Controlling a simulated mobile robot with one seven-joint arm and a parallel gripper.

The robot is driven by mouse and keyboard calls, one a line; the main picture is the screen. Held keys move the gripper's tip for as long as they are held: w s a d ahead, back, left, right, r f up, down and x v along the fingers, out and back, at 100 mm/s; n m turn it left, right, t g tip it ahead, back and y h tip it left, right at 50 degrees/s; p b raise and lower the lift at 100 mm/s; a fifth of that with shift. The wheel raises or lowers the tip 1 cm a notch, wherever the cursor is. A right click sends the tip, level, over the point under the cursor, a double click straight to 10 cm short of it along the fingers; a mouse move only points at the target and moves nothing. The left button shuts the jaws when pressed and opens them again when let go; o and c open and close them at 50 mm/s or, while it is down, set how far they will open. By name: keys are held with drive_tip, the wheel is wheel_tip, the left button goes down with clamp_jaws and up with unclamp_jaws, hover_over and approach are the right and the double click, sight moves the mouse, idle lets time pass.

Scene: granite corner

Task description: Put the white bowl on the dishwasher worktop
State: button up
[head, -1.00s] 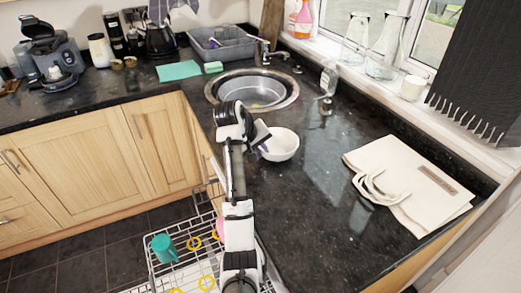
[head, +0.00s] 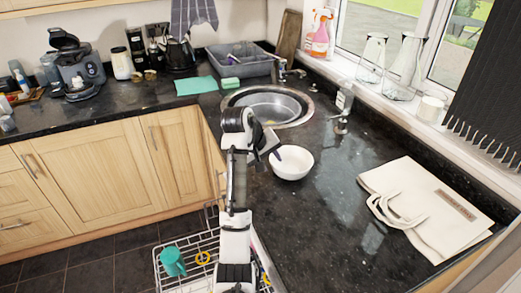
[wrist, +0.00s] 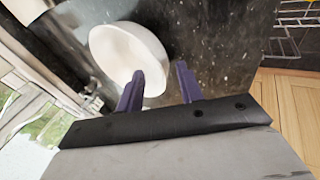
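The white bowl (head: 292,163) stands upright on the dark granite worktop (head: 320,225), in front of the sink in the head view. My gripper (head: 275,154) is at the bowl's left side, close to its rim. In the wrist view, the bowl (wrist: 125,52) is at the upper left. My gripper's two dark purple fingers (wrist: 159,69) are spread apart. The left finger overlaps the bowl near its rim, and the right finger is over bare worktop. I cannot tell whether either finger touches the bowl.
The sink (head: 267,105) lies behind the bowl, with a soap bottle (head: 343,102) to its right. A cream cloth bag (head: 425,210) lies at the right. An open wire rack (head: 190,262) with a teal mug (head: 172,262) is low beside my arm. Worktop between bowl and bag is clear.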

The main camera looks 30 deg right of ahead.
drive_tip(key=v, duration=0.7)
drive_tip(key=shift+a+r, duration=0.25)
drive_tip(key=shift+r, duration=0.05)
drive_tip(key=shift+s, duration=0.1)
